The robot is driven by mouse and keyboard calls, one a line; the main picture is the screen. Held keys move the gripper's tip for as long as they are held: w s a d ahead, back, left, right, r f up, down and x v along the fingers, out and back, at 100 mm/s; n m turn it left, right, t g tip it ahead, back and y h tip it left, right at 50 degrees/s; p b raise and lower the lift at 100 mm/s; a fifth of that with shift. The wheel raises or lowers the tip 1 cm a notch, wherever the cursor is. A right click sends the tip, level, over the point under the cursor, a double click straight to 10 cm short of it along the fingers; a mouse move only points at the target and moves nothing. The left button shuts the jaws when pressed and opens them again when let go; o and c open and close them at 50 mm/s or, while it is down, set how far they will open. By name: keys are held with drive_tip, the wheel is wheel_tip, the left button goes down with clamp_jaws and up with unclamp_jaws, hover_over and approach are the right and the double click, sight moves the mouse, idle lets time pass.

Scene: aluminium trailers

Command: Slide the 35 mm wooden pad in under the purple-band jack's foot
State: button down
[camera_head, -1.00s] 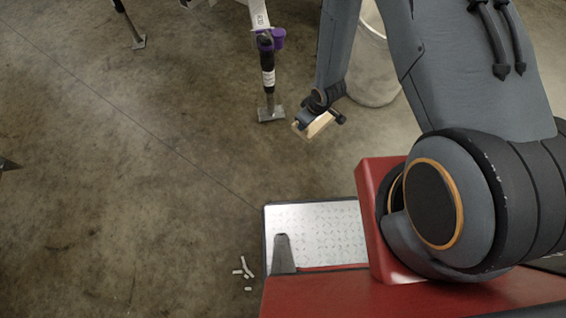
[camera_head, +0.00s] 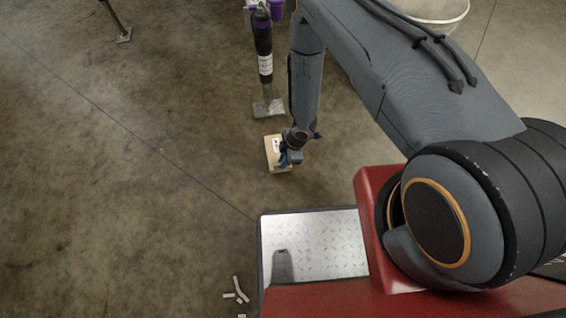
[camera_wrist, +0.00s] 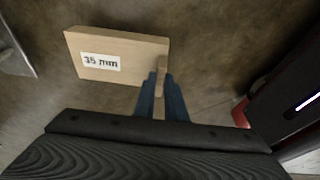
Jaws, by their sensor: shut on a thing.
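The wooden pad (camera_head: 273,153) is a pale block; its "35 mm" label reads clearly in the wrist view (camera_wrist: 146,46). My gripper (camera_head: 287,158) is shut on the pad at one edge; its blue fingers (camera_wrist: 161,92) show in the wrist view. The purple-band jack (camera_head: 263,50) stands upright in the head view, with a flat metal foot (camera_head: 268,108) at its bottom. The pad is on the near side of the foot, apart from it. A grey metal plate, likely the foot (camera_wrist: 14,52), shows at the left edge of the wrist view. The pad's height above the floor is unclear.
Another jack leg (camera_head: 124,36) stands at the upper left. A pale round container (camera_head: 432,12) is at the top right. Small light pieces (camera_head: 238,289) lie on the floor by my tread-plate deck. The floor left of the jack is clear.

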sight(277, 149)
drive_tip(key=shift+w+a+f+b, duration=0.1)
drive_tip(key=shift+w+f+b, duration=0.35)
drive_tip(key=shift+w+b, duration=0.4)
drive_tip(key=shift+w+a+f+b, duration=0.1)
drive_tip(key=shift+w+f+b, duration=0.4)
drive_tip(key=shift+b, duration=0.7)
drive_tip(key=shift+w+a+f+b, duration=0.1)
drive_tip(key=shift+w+f+b, duration=0.35)
drive_tip(key=shift+w+b, duration=0.4)
drive_tip(key=w+b, duration=0.1)
drive_tip(key=b, duration=0.1)
drive_tip(key=w+b, duration=0.3)
drive_tip(key=b, duration=0.1)
drive_tip(key=shift+w+a+b, duration=0.3)
drive_tip(key=shift+b, duration=0.1)
drive_tip(key=c, duration=1.7)
unclamp_jaws()
drive_tip(key=p+v, duration=0.4)
drive_tip(key=v, duration=1)
drive_tip(key=shift+r, duration=0.3)
